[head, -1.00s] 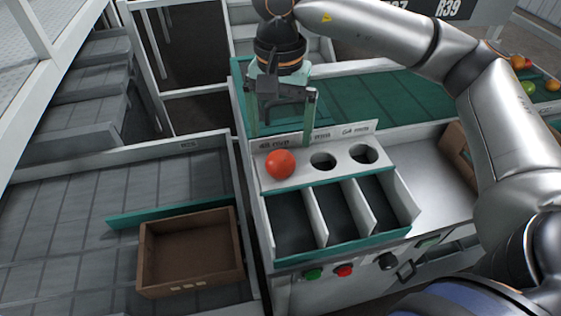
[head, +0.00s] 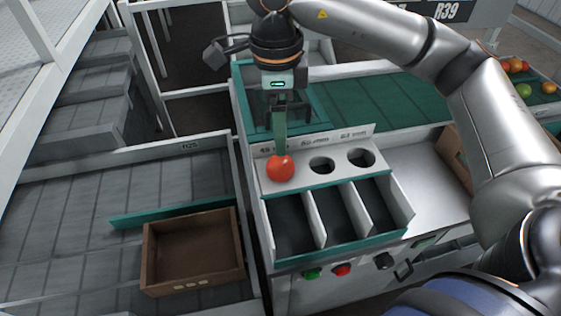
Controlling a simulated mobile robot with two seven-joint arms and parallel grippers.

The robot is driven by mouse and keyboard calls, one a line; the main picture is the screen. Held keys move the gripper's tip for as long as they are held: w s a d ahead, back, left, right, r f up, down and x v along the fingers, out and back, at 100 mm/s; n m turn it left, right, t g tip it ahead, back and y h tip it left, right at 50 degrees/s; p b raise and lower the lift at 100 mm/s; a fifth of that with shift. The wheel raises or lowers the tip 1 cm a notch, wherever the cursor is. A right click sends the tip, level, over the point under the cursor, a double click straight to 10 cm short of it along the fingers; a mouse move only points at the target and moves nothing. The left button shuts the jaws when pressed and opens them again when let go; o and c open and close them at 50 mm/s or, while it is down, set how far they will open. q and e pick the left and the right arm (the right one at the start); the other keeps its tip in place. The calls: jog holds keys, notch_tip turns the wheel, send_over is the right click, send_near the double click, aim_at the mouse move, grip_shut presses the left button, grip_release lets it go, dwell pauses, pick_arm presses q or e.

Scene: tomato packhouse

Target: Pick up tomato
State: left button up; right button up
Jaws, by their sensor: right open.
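A red tomato (head: 280,169) rests on the leftmost spot of a pale sizing panel (head: 300,174), beside two dark round holes. Any hole under it is hidden. My right gripper (head: 280,148) points down from above, just behind or over the tomato. Its fingers are open and seen nearly edge-on, so one mostly hides the other. The near fingertip overlaps the tomato's upper edge in the picture; I cannot tell whether it touches. My left gripper is not in view.
Three empty bins (head: 328,222) sit in front of the panel. An empty brown crate (head: 192,284) stands on the lower left conveyor. A green belt (head: 400,101) runs behind, with several tomatoes (head: 523,90) at far right. Buttons (head: 342,270) line the front.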

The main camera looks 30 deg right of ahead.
aim_at(282, 161)
jog(key=f+m, duration=0.1)
jog(key=m, duration=0.2)
jog(key=f+m, duration=0.2)
jog(key=m, duration=0.2)
jog(key=f+m, duration=0.2)
jog(key=m, duration=0.2)
jog(key=shift+s+d, duration=0.1)
jog(key=shift+s, duration=0.1)
pick_arm(q)
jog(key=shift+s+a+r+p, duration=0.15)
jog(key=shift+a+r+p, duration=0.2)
jog(key=shift+p, duration=0.1)
pick_arm(e)
jog(key=shift+w+d+f, duration=0.1)
jog(key=shift+w+f, duration=0.05)
jog(key=shift+f, duration=1.2)
jog(key=shift+w+f, duration=0.1)
jog(key=shift+f, duration=1.25)
jog(key=c, duration=0.6)
jog(key=shift+o, duration=0.2)
jog(key=shift+r, duration=0.1)
